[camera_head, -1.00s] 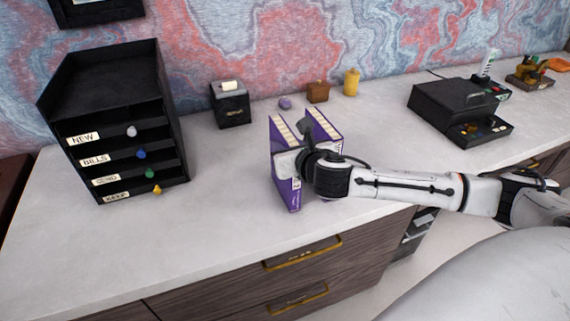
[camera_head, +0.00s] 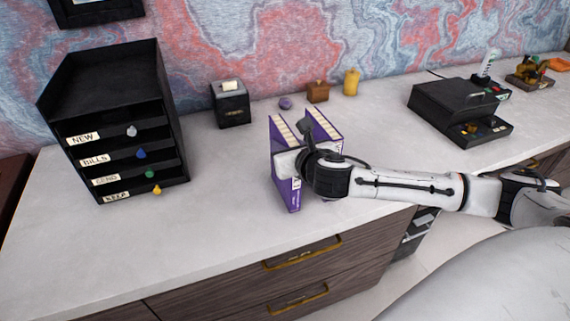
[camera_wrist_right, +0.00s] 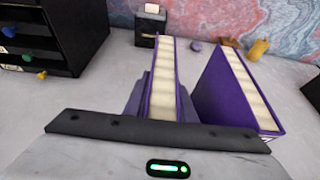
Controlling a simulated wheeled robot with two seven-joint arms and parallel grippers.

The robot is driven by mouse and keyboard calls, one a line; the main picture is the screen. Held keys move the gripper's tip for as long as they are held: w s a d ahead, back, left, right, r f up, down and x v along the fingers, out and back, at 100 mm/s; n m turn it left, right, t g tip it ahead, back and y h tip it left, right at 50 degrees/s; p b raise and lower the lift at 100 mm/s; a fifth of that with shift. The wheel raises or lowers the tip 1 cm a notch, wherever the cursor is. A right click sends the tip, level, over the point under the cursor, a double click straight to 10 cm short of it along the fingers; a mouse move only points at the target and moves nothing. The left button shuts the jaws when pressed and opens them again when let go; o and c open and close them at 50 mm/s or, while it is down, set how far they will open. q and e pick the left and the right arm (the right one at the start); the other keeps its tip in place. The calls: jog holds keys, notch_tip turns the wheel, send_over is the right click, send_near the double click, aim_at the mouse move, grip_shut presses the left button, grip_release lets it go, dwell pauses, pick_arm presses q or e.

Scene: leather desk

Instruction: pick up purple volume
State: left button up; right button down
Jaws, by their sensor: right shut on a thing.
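Two purple volumes with pale page edges stand upright on the pale desktop. The left volume (camera_head: 293,197) is nearer the desk's front edge, and its page edge shows in the right wrist view (camera_wrist_right: 162,85). The right volume (camera_head: 324,127) stands beside it, angled and apart in the right wrist view (camera_wrist_right: 228,95). My right gripper (camera_head: 288,163) reaches in from the right and is shut on the left volume. The hand covers part of both volumes, and the fingertips are partly hidden. My left gripper is not in view.
A black labelled organizer (camera_head: 105,75) stands at the left. Behind the volumes are a black box (camera_head: 231,110), a small purple item (camera_head: 285,103), a brown box (camera_head: 318,92) and a yellow item (camera_head: 352,82). A black drawer unit (camera_head: 455,105) is at the right. The left-front desktop is clear.

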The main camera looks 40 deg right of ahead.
dwell(0.4)
notch_tip(320, 180, up, 10)
jog(key=shift+r+p, duration=0.1)
jog(key=shift+p, duration=0.45)
jog(key=s+a+r+n+y, duration=0.1)
jog(key=s+a+r, duration=0.3)
jog(key=a, duration=0.3)
jog(key=s+a+r+n+y, duration=0.1)
jog(key=s+a+r, duration=0.3)
jog(key=a, duration=0.4)
jog(key=shift+r+n+t+y, duration=0.3)
jog(key=shift+r+y, duration=0.1)
jog(key=shift+y, duration=0.1)
jog(key=shift+s, duration=0.1)
jog(key=shift+a, duration=0.15)
